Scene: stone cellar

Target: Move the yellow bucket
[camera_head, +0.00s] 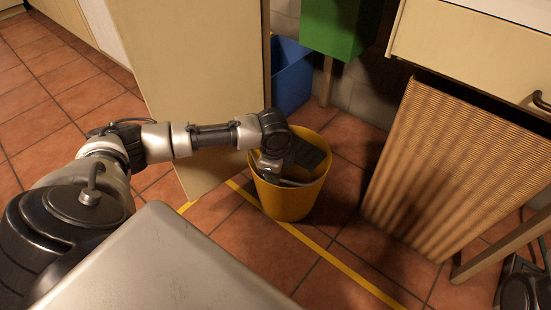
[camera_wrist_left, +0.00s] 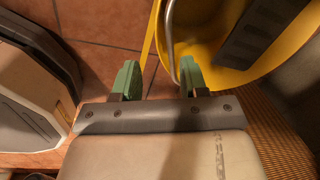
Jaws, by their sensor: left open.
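The yellow bucket (camera_head: 288,205) stands upright on the tiled floor, just right of a beige cabinet panel. My left gripper (camera_wrist_left: 160,78) is open, with green fingertips apart. In the left wrist view the yellow bucket (camera_wrist_left: 205,25) is at upper right, and a curved metal handle (camera_wrist_left: 169,35) passes close to the right fingertip. I cannot tell whether they touch. A dark grey flat thing (camera_wrist_left: 262,38) shows inside the bucket. My right gripper is not in view.
A ribbed woven panel (camera_head: 450,165) stands to the right under a drawer. The beige cabinet panel (camera_head: 190,70) is close on the left. Yellow tape (camera_head: 345,272) crosses the floor.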

